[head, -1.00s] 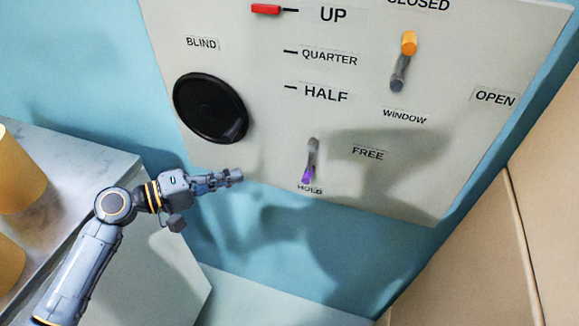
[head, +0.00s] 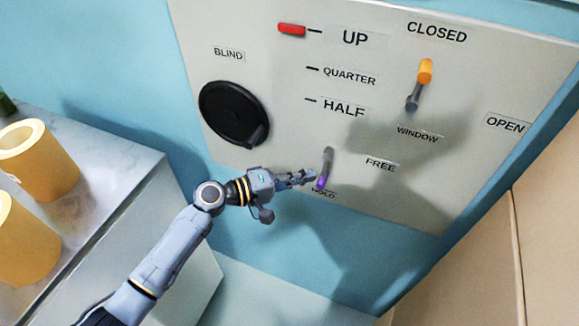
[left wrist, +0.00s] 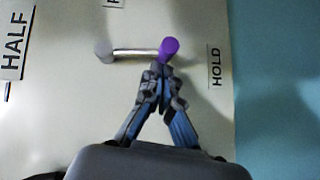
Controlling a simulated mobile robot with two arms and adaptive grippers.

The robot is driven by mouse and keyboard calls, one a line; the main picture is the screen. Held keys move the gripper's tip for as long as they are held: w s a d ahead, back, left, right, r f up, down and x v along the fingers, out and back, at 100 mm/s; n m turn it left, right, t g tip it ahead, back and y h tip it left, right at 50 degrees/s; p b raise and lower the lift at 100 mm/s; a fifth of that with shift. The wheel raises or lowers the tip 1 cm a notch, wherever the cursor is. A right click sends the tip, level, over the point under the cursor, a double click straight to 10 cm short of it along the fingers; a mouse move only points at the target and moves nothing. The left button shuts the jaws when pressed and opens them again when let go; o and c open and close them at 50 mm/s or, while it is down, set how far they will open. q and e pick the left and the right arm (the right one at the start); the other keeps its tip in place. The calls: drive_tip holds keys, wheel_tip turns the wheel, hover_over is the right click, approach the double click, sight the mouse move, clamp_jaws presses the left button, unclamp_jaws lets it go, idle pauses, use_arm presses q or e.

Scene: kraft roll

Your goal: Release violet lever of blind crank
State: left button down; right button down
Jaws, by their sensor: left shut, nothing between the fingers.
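The violet lever (head: 323,179) is on the lower part of the pale panel. Its grey pivot is at the top and its violet tip points down at the HOLD label. In the left wrist view the violet tip (left wrist: 169,48) lies just beyond my fingertips, beside HOLD. My left gripper (head: 308,176) is shut and empty, its fingertips close to the left side of the violet tip; I cannot tell whether they touch. The black blind crank (head: 230,112) is a round disc with a knob at its lower right, up and left of my gripper. My right gripper is not in view.
The red blind marker (head: 291,29) is level with UP. The orange window lever (head: 425,71) points up toward CLOSED. A marble-topped counter (head: 110,165) with yellow rolls (head: 35,150) stands at the left. A tan wall (head: 540,240) bounds the right.

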use_arm(q)
drive_tip(key=shift+d+f, duration=0.1)
drive_tip(key=shift+d, duration=0.05)
drive_tip(key=shift+s+d+r+n+t+h+b, duration=0.55)
drive_tip(key=shift+d+n+b, duration=0.8)
drive_tip(key=shift+b, duration=1.5)
drive_tip(key=shift+s+d+r+n+t+h+b, duration=0.45)
drive_tip(key=shift+d+n+t+h+b, duration=0.3)
drive_tip(key=shift+d+b, duration=1.65)
drive_tip(key=shift+s+d+r+n+t+h+b, duration=0.5)
drive_tip(key=shift+d+n+h+b, duration=0.5)
drive_tip(key=shift+b, duration=2.25)
drive_tip(key=shift+s+d, duration=0.15)
drive_tip(key=shift+d, duration=0.1)
